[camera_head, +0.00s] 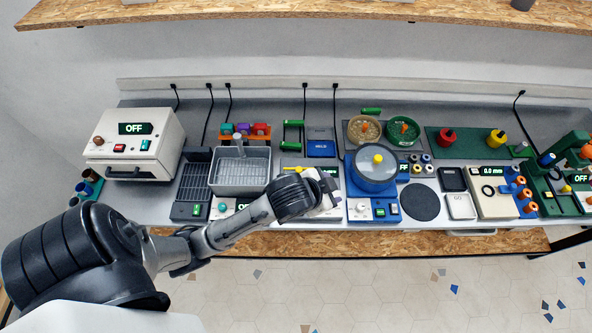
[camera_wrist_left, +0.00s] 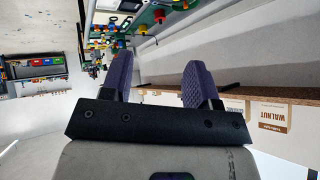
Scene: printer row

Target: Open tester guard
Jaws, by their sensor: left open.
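I cannot tell for certain which part is the tester guard. A green machine (camera_head: 572,185) with an OFF display stands at the far right edge, partly cut off. A cream unit (camera_head: 495,204) with a 0.0 mm display stands left of it. My left gripper (camera_head: 330,188) is over the bench near its middle, left of a blue machine (camera_head: 371,190) with a round lid, and well away from the green machine. In the left wrist view, the two fingers of my left gripper (camera_wrist_left: 157,78) are apart with nothing between them. My right gripper is not in view.
A white box (camera_head: 135,145) with an OFF display stands at the left. A grey basket (camera_head: 240,172) lies left of my gripper. Two bowls (camera_head: 364,130), a round dark mat (camera_head: 420,202) and a green board (camera_head: 468,141) lie between the middle and right. A shelf (camera_head: 300,8) runs above.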

